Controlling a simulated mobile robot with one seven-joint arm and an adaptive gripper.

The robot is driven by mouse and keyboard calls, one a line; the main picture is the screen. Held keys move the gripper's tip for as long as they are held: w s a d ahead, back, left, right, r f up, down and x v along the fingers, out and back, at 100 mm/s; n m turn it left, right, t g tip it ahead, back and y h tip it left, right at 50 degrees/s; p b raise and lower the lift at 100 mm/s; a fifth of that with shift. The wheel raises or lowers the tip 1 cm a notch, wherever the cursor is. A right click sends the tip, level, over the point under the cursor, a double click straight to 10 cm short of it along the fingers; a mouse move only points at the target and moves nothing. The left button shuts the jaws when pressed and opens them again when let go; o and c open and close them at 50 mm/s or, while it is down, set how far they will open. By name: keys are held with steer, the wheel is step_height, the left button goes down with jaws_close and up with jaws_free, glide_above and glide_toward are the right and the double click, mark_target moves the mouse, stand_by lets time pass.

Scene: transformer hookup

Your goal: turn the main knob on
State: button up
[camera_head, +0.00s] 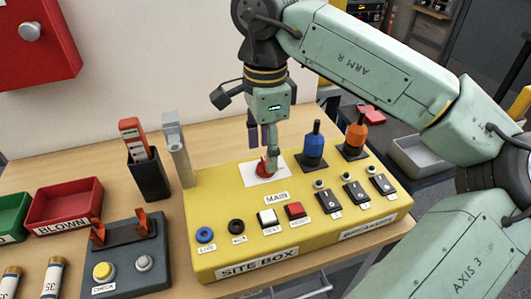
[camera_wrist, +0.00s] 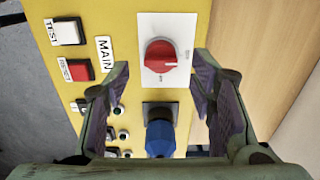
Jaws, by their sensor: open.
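The main knob is a red round knob (camera_head: 263,168) on a white plate on top of the yellow site box (camera_head: 225,202), behind the MAIN label (camera_head: 277,197). In the wrist view my gripper's open fingers (camera_wrist: 160,68) stand on either side of the knob, with gaps; nothing is held.
A blue connector (camera_head: 313,147) and an orange connector (camera_head: 356,136) stand upright right of the knob. Black breaker switches (camera_head: 356,193), a white button (camera_head: 267,217) and a red button (camera_head: 295,210) lie in front. A black holder (camera_head: 149,174) stands left of the box.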

steer(key=shift+f, duration=1.45)
steer(key=shift+c, duration=0.2)
steer(key=c, duration=1.1)
